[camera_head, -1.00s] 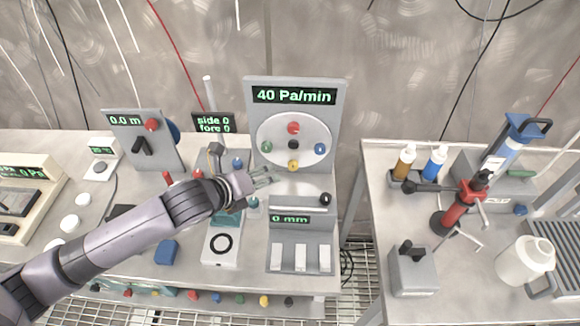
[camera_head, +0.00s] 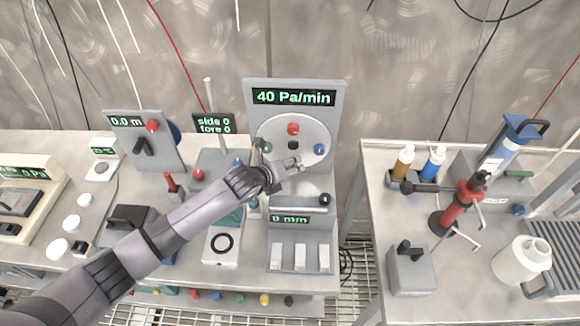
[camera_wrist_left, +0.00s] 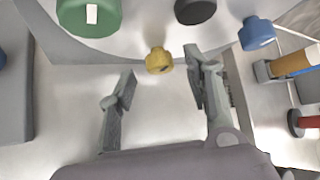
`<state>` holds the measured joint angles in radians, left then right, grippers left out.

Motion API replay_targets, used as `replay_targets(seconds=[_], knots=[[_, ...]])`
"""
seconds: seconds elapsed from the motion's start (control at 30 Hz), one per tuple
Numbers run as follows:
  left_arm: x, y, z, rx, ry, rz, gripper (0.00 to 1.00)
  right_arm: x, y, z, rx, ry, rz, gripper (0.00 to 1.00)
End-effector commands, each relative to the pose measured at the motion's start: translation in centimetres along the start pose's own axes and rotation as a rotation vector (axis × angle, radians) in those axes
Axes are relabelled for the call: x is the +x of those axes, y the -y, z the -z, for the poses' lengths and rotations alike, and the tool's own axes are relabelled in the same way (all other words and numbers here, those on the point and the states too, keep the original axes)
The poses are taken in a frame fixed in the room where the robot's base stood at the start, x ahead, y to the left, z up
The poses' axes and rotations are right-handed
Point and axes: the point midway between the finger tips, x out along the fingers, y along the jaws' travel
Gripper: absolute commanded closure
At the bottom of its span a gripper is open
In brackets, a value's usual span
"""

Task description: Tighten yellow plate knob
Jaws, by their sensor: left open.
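The yellow plate knob (camera_wrist_left: 158,60) sits low on the round white plate (camera_head: 312,130) of the upright panel. In the left wrist view it shows just beyond and between the tips of my open left gripper (camera_wrist_left: 160,82), nearer the right finger. I see no contact. In the head view my left gripper (camera_head: 293,165) is at the bottom of the plate, over the yellow knob, which it largely covers. My right gripper is not in view.
A green knob (camera_wrist_left: 90,15), a black knob (camera_wrist_left: 195,10) and a blue knob (camera_wrist_left: 257,34) surround the yellow one. A red knob (camera_head: 293,129) is at the plate's top. The panel display (camera_head: 293,97) reads 40 Pa/min. A second table (camera_head: 455,255) stands at the right.

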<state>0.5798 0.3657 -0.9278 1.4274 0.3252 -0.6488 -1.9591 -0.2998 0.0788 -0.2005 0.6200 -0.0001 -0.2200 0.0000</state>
Motion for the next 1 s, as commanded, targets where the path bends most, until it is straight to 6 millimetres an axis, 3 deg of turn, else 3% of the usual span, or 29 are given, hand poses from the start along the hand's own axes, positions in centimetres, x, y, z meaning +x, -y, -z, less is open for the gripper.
replay_targets(seconds=[0.2, 0.57, 1.0], knots=[[1.7, 0.0, 0.0, -0.001, 0.000, 0.001, 0.54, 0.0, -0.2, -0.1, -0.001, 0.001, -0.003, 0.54], [2.0, 0.0, 0.0, -0.001, 0.000, 0.000, 0.54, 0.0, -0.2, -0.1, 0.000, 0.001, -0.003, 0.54], [2.0, 0.0, 0.0, -0.001, 0.000, 0.000, 0.84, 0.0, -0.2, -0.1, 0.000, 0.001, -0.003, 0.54]])
